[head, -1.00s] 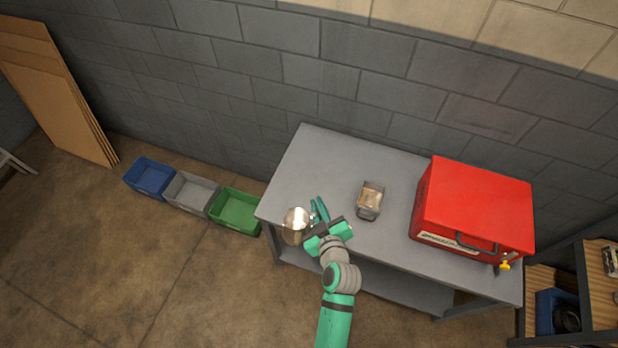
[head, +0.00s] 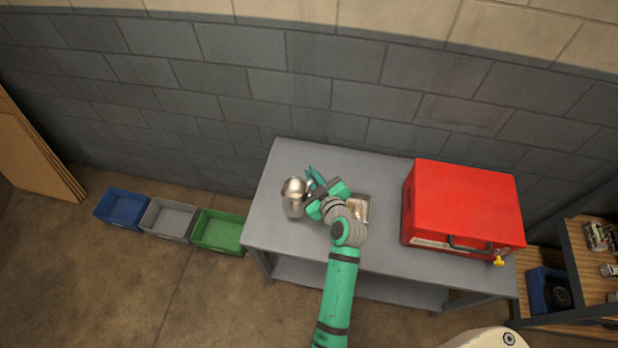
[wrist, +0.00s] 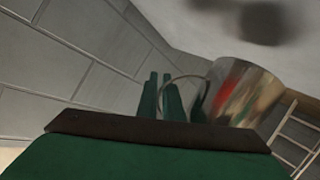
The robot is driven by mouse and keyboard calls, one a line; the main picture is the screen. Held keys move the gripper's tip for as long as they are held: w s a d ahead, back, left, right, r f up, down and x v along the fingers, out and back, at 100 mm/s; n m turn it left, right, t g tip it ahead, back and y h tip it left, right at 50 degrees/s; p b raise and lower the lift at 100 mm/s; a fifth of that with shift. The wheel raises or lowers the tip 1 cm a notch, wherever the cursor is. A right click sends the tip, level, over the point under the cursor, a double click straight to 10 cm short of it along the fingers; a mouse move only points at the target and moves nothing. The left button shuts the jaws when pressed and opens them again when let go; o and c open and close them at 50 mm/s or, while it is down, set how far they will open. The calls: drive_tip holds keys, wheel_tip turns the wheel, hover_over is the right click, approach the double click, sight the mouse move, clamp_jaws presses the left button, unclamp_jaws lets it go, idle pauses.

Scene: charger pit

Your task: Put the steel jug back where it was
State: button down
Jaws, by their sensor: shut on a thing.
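The steel jug (head: 293,197) is over the left part of the grey table (head: 262,222) in the head view. My gripper (head: 314,182) is at its right side, shut on the jug's handle. In the wrist view the shiny jug (wrist: 246,92) is to the right of my gripper fingers (wrist: 163,98), with its thin curved handle reaching to them. I cannot tell whether the jug's base touches the table top.
A clear container with brownish contents (head: 361,209) stands just right of my gripper, partly hidden by my arm. A large red box (head: 463,205) fills the table's right part. Blue, grey and green bins (head: 219,231) sit on the floor to the left. The table's back left is clear.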

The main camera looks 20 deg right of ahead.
drive_tip(key=shift+w+d+f, duration=0.1)
drive_tip(key=shift+w+f, duration=0.5)
drive_tip(key=shift+f, duration=0.55)
drive_tip(key=shift+w+d+f, duration=0.15)
drive_tip(key=shift+w+f, duration=0.4)
drive_tip(key=shift+f, duration=0.6)
drive_tip(key=shift+w+d+f, duration=0.1)
drive_tip(key=shift+w+f, duration=0.5)
drive_tip(key=shift+f, duration=0.55)
drive_tip(key=shift+f, duration=0.1)
drive_tip(key=c, duration=1.9)
unclamp_jaws()
